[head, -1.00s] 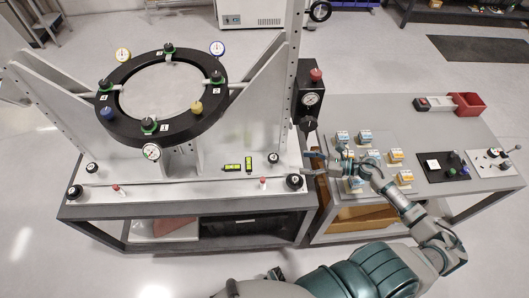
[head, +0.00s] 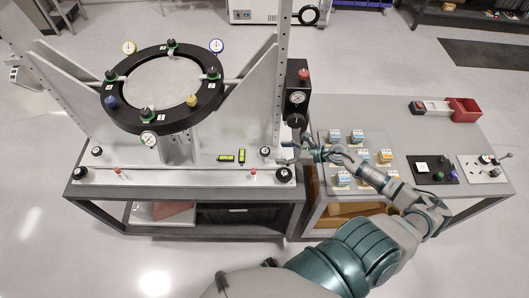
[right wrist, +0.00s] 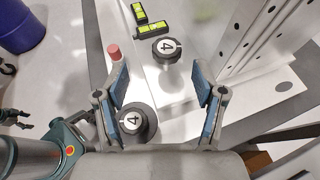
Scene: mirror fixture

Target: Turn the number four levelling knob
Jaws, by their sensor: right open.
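Two black knobs whose white caps read 4 stand at the right end of the fixture's base plate. The rear knob (head: 265,152) also shows in the right wrist view (right wrist: 166,47), just beyond the gap between my fingertips. The front corner knob (head: 283,175) appears larger in the right wrist view (right wrist: 136,122), beside and partly behind the left finger. My right gripper (head: 289,152) is open and empty, over the plate's right end; its two blue-padded fingers (right wrist: 161,80) are spread apart. I see no contact with either knob.
A red-topped peg (right wrist: 114,52) and yellow-green levels (right wrist: 149,22) are near the knobs. An upright perforated post (right wrist: 265,45) rises to their right. A black gauge box (head: 298,95) stands behind the gripper. The right-hand bench (head: 400,120) carries several small blocks and control panels.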

